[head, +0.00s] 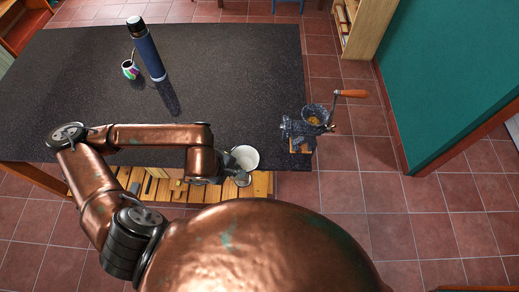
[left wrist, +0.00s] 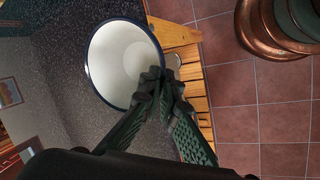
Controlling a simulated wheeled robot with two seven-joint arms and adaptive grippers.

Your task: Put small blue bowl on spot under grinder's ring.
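The small bowl (head: 245,156) has a white inside and a dark blue rim. It is at the front right edge of the dark table and fills the upper middle of the left wrist view (left wrist: 122,62). My left gripper (head: 232,172) is at its near side. In the left wrist view its fingers (left wrist: 165,82) are close together at the bowl's rim, one over the inside and one outside, pinching it. The grinder (head: 309,124), dark and speckled with a wooden crank handle, is at the table's right edge. Its ring and the spot beneath cannot be made out clearly. My right gripper is not in view.
A blue flask (head: 148,52) and a colourful cup with a straw (head: 130,69) stand at the table's back left. The table (head: 230,75) is clear between them and the grinder. Wooden slats (head: 160,187) lie below the front edge.

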